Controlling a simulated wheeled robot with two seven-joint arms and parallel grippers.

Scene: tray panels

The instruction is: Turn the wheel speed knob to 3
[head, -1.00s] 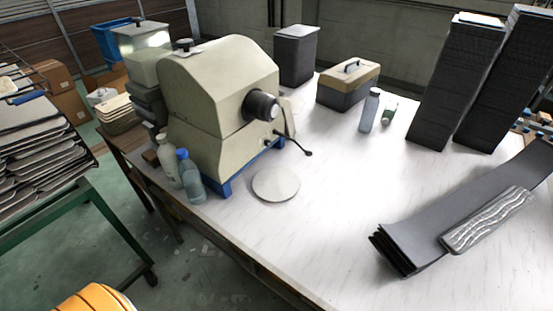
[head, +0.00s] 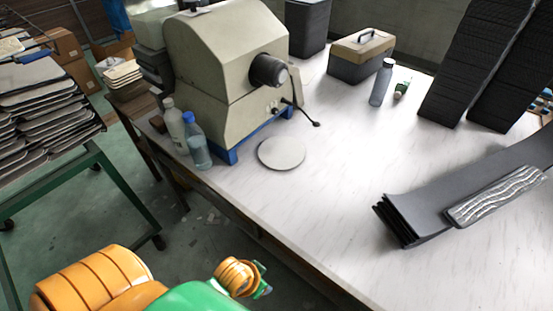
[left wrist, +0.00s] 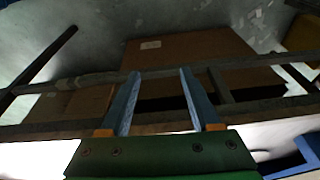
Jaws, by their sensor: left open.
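The beige machine (head: 215,75) stands on the left part of the white table, with a dark round spindle (head: 268,70) on its front. Below the spindle are small knob-like controls (head: 272,107); their markings are too small to read, so I cannot tell which is the wheel speed knob or its setting. My left arm enters at the bottom of the head view, below and apart from the machine. In the left wrist view my left gripper (left wrist: 158,75) is open, with nothing between its two fingers. My right gripper is not in view.
Two bottles (head: 196,142) stand at the machine's near left corner. A round pale disc (head: 282,152) lies on the table (head: 330,210) in front. A toolbox (head: 360,57) and dark stacks stand behind. In the left wrist view a cardboard box (left wrist: 190,50) lies beyond a dark frame bar.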

